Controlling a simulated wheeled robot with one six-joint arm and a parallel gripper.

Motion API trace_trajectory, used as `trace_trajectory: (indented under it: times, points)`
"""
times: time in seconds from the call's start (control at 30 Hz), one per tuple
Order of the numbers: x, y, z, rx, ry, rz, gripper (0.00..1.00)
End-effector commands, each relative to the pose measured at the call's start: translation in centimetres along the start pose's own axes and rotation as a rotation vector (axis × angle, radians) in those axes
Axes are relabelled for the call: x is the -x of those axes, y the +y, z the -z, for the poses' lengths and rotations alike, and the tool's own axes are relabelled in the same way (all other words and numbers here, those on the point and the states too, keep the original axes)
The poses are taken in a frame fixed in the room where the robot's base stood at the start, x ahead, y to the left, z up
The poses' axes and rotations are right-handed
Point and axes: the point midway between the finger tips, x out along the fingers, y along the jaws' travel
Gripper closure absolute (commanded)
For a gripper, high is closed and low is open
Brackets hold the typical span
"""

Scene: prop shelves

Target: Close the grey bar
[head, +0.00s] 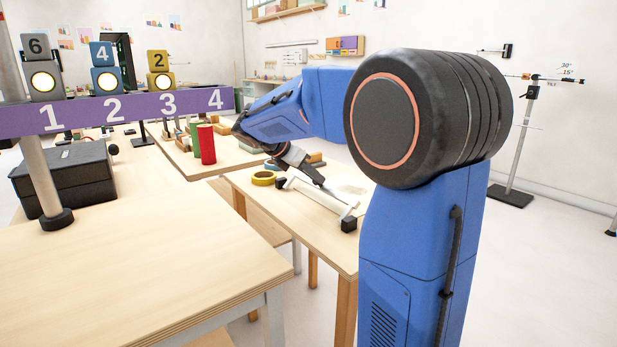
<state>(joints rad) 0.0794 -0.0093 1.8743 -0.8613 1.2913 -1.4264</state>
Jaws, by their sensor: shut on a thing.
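The pale grey bar (328,204) lies slanting across the small wooden table in the middle of the head view, with a black block (348,224) at its near end. My gripper (320,183) reaches down to the bar from the upper left, its dark fingers at the bar's upper side. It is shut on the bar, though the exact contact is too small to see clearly. My blue arm and its large black joint fill the right of the view.
A roll of yellow tape (263,178) lies left of the bar. Red (206,145) and green cylinders stand on a table behind. A purple numbered rail (130,113) with lamps crosses the left. A bare wooden tabletop (130,270) fills the front left.

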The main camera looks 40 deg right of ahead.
Motion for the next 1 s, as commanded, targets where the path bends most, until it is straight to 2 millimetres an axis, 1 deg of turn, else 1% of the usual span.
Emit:
trace_trajectory:
  times: [0.03, 0.3, 0.5, 0.7, 0.8, 1.0]
  points:
    - [-0.2, 0.0, -0.7, -0.008, 0.023, -0.002, 1.00]
    - [-1.9, 0.0, -1.7, -0.011, 0.234, -0.002, 1.00]
    - [-3.5, 0.0, -2.1, -0.009, 0.414, -0.003, 1.00]
    - [-4.8, 0.0, -2.2, -0.008, 0.559, -0.005, 1.00]
    - [-5.2, 0.1, -2.1, -0.006, 0.611, -0.005, 1.00]
    - [-5.9, 0.1, -2.0, -0.003, 0.604, -0.005, 1.00]
